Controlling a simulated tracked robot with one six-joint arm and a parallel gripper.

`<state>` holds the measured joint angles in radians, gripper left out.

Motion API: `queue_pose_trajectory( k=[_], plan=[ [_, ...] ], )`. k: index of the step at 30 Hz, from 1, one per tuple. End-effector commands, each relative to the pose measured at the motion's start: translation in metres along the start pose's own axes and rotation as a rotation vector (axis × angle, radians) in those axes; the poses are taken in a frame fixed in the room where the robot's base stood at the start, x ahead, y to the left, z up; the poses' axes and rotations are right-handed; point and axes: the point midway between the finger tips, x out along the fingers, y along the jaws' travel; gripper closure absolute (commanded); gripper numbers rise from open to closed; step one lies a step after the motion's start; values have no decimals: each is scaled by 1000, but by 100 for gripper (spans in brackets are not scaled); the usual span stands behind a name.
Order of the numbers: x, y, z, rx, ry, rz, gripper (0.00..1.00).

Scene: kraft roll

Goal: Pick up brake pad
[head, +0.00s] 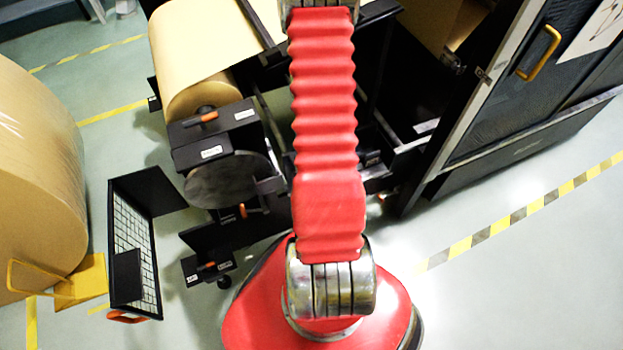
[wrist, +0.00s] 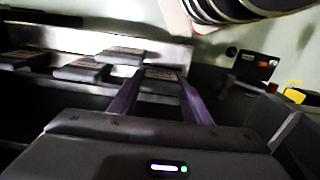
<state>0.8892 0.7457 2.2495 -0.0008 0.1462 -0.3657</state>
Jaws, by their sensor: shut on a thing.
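In the wrist view, my gripper (wrist: 161,82) has its two dark purple fingers on either side of a dark, flat brake pad (wrist: 161,75) with a pale printed label on top. The gripper is shut on this pad. Other brake pads lie to the left: one (wrist: 82,70) close by, one (wrist: 124,55) behind it and one (wrist: 22,60) at the far left. They rest in a dark tray or shelf with a light metal back wall (wrist: 85,42). In the head view my arm hides the gripper, and no brake pads can be made out.
In the head view, a kraft paper roll (head: 190,60) sits on a dark machine left of my arm. A dark cabinet (head: 520,90) stands right. The striped floor (head: 540,270) at lower right is clear.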

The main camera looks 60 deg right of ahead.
Motion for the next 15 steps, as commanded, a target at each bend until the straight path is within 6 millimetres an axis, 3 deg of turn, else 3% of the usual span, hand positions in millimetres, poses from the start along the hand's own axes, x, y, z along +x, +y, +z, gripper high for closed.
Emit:
queue_pose_trajectory(
  k=[8,15],
  plan=[
    [-20,1,-1,0,3,1,82],
    [-53,1,-1,1,4,2,82]
  ],
)
